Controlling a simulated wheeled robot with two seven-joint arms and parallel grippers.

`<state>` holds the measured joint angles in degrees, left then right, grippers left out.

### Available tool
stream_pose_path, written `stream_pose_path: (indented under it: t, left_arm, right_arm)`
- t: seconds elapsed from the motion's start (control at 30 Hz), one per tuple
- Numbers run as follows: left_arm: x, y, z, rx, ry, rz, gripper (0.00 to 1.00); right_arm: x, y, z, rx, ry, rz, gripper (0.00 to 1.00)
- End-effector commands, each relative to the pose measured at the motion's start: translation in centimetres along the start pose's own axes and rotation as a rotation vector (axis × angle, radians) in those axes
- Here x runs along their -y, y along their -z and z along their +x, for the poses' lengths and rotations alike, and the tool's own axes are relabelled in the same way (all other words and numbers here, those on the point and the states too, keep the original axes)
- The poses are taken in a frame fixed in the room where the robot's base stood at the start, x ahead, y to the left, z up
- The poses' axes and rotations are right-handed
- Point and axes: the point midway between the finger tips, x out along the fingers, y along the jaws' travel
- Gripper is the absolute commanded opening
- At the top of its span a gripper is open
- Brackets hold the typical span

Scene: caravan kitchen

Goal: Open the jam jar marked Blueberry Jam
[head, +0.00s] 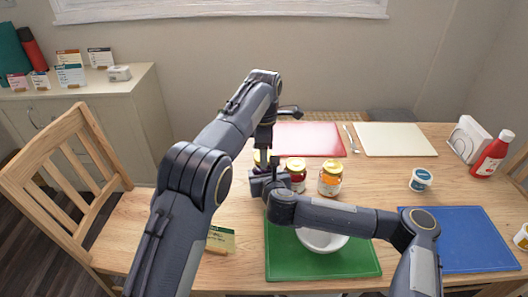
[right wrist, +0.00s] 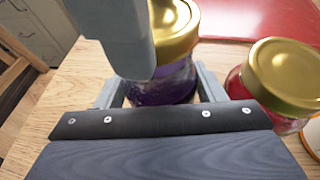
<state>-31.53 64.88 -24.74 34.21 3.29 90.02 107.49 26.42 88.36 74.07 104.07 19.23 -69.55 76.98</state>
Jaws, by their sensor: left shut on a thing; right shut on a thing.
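The jam jar with dark purple contents (right wrist: 165,88) and a gold lid (right wrist: 176,22) stands upright on the table in the right wrist view. Its label is not readable. In the head view it is mostly hidden behind my arms. My right gripper (head: 262,172) comes in low from the right, and its fingers (right wrist: 160,88) are shut on the two sides of the jar's body. My left gripper (head: 264,148) points down from above and is shut at the jar's lid. Its grey finger covers the left part of the lid in the right wrist view.
A red jam jar (head: 296,172) stands close right of the held jar, with an orange one (head: 330,180) beyond it. A white bowl (head: 322,241) sits on the green board (head: 358,268) in front. A blue board (head: 460,240) lies at right. A wooden chair (head: 75,190) stands left.

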Motion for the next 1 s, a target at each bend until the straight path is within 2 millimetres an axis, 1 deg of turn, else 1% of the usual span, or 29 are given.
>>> stream_pose_path:
  t: [0.07,0.3,0.4,0.6,0.63,0.8,1.0]
  left_arm:
    - [0.0,0.0,-0.5,0.000,-0.001,0.000,0.26]
    - [-0.1,0.0,-3.4,0.001,-0.002,0.000,0.26]
    - [0.0,0.0,-3.9,0.000,-0.001,0.000,0.26]
    - [0.0,0.0,-4.0,0.000,0.001,0.000,0.26]
    - [0.0,0.0,-4.0,0.000,0.000,0.000,0.26]
    - [0.0,0.0,-4.0,0.000,0.000,0.000,0.26]
    - [0.0,0.0,-4.0,0.000,0.000,0.000,0.26]
  right_arm:
    - [-0.1,0.0,0.0,0.001,-0.002,0.001,0.00]
    - [-0.1,0.0,0.0,0.001,-0.002,0.001,0.00]
    - [-0.1,0.0,0.0,0.001,-0.002,0.001,0.00]
    - [-0.1,0.0,0.0,0.001,-0.002,0.000,0.00]
    - [-0.1,0.0,0.0,0.001,-0.002,0.001,0.66]
    - [0.0,0.0,0.0,0.000,-0.001,0.000,0.88]
    - [0.0,0.0,0.0,0.000,0.000,0.000,0.88]
